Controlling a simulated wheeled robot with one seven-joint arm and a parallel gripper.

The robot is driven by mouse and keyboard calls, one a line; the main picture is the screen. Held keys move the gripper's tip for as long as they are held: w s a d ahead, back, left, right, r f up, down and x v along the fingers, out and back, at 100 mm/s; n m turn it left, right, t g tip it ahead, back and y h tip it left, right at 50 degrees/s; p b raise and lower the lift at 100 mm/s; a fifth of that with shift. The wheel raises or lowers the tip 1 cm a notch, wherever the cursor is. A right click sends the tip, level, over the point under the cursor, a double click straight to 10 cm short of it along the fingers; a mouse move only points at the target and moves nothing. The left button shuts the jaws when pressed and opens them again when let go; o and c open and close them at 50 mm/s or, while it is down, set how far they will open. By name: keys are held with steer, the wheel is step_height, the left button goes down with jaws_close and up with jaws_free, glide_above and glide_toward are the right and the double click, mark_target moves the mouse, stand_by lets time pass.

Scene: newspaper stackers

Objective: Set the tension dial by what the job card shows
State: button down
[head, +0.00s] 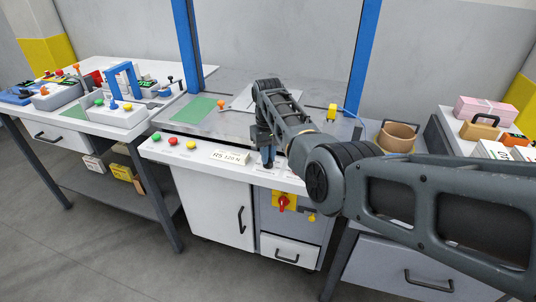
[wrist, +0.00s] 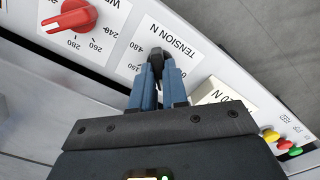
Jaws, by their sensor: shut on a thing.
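The tension dial (wrist: 155,54) is a dark knob on a white scale plate marked TENSION N (wrist: 172,36). In the wrist view the numbers 480 and 150 show on the plate; the rest of the scale is hidden by my fingers. My gripper (wrist: 156,72) has its two blue fingers shut on the knob. Where the pointer stands cannot be told. In the head view my gripper (head: 267,160) is at the front panel, covering the dial. The job card (head: 230,157) is a white block to its left, reading about "RS 320 N". Part of it shows beside my fingers in the wrist view (wrist: 212,94).
A red dial (wrist: 72,17) with 240, 260 and 280 marks sits beside the tension dial. Red, green and yellow buttons (head: 173,142) are at the panel's left. A red rotary switch (head: 284,203) is below. A brown bowl (head: 397,138) stands to the right.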

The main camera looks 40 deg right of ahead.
steer(key=m, duration=0.4)
steer(key=shift+m, duration=2.2)
steer(key=c, duration=1.1)
jaws_free()
steer(key=shift+c, duration=0.2)
steer(key=shift+r, duration=3.9)
